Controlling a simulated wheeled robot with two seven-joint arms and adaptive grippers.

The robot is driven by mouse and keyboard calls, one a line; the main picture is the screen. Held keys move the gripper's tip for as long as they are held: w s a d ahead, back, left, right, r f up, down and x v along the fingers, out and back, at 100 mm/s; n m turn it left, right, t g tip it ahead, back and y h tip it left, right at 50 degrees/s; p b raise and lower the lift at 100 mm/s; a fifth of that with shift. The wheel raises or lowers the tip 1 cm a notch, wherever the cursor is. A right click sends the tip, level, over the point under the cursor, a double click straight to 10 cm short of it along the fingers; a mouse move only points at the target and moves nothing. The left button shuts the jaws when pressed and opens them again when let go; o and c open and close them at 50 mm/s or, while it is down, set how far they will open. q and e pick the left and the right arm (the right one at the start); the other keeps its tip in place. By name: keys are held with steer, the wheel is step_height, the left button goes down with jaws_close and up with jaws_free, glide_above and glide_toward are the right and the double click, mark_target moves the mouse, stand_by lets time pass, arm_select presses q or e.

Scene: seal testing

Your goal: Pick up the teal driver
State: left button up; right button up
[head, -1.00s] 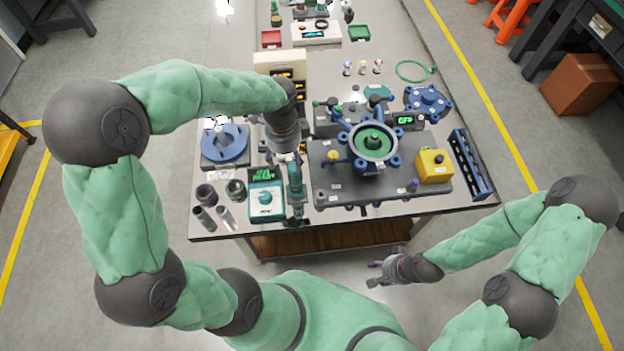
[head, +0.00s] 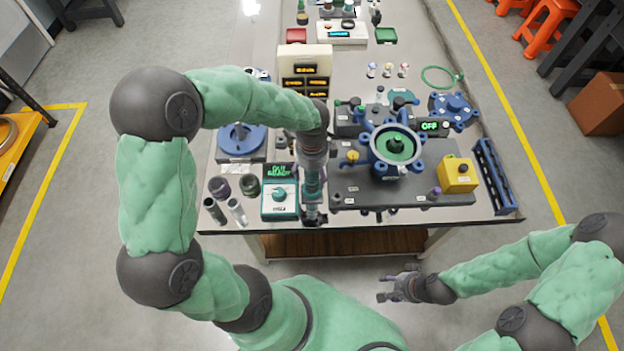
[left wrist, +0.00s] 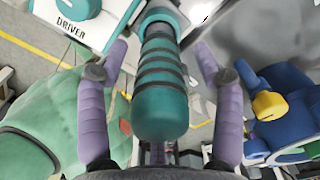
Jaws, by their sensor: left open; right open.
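The teal driver (head: 312,182) has a teal grip with dark bands and sits near the front edge of the table, beside the white-and-teal driver unit (head: 280,197). In the left wrist view the driver (left wrist: 160,105) fills the middle. My left gripper (head: 313,165) is over the driver from above. In the left wrist view its purple fingers (left wrist: 162,60) are spread, one on each side of the driver, with gaps visible. The driver's lower end is partly hidden. My right gripper (head: 390,288) is open and empty, in front of the table and below its edge.
A grey base plate (head: 375,197) with a blue-clamped round fixture (head: 396,147) and a yellow button box (head: 458,174) stands close to the right. Several dark cylinders and a blue ring stand (head: 240,140) lie to the left. A cream rack (head: 304,62) stands behind.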

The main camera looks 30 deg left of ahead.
arm_select(q)
step_height(320, 180, down, 2)
steer(key=shift+f, duration=0.1)
jaws_close()
steer(key=shift+r, duration=0.2)
steer(key=shift+w+r, duration=0.1)
steer(key=shift+r, duration=0.2)
step_height(320, 180, up, 2)
steer(key=shift+r+p, duration=0.2)
steer(key=shift+p, duration=0.25)
steer(key=s+d+r+p, duration=0.5)
steer(key=s+d+r, duration=0.3)
steer(key=s+r, duration=0.2)
steer(key=shift+s+d, duration=0.25)
steer(key=shift+s, duration=0.4)
